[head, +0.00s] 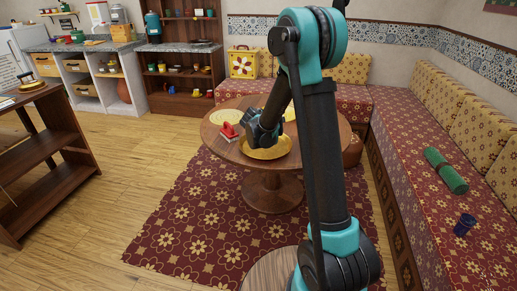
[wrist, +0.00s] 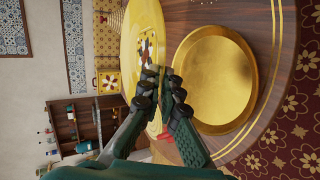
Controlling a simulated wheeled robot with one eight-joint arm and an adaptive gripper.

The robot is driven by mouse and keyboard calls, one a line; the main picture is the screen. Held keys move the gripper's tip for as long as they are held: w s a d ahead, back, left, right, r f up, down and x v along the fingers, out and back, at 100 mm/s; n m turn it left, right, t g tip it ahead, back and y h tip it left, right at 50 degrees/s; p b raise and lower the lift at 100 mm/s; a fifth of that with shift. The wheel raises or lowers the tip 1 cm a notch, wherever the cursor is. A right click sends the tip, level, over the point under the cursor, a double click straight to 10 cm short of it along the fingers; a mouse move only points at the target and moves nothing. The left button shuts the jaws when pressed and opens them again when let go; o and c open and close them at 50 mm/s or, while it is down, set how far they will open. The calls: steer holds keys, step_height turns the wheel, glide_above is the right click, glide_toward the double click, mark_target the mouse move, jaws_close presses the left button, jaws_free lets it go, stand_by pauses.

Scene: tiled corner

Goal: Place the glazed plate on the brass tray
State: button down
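The glazed plate (wrist: 135,30), yellow with a floral centre, is at the upper middle of the wrist view. Its rim runs between the fingertips of my gripper (wrist: 157,71), which look shut on it. The brass tray (wrist: 215,85) is a round gold dish lying empty on the round wooden table, beside the plate and apart from it in the wrist view. In the head view my gripper (head: 257,135) is above the back left part of the tray (head: 266,153). My arm hides much of that area, and only a yellow patch shows between its links.
A red object (head: 229,132) stands on the wooden table (head: 222,146) left of the tray, near a flat yellow round piece (head: 226,117).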

steer(key=m+g+h, duration=0.1)
steer(key=m+h, duration=0.1)
glide_above(256, 156)
steer(key=f, duration=0.1)
step_height(256, 156, down, 20)
steer(key=shift+w+r, duration=0.1)
steer(key=shift+r, duration=0.1)
steer(key=c, duration=2.2)
jaws_free()
steer(key=shift+f, duration=0.1)
steer(key=shift+o, duration=1)
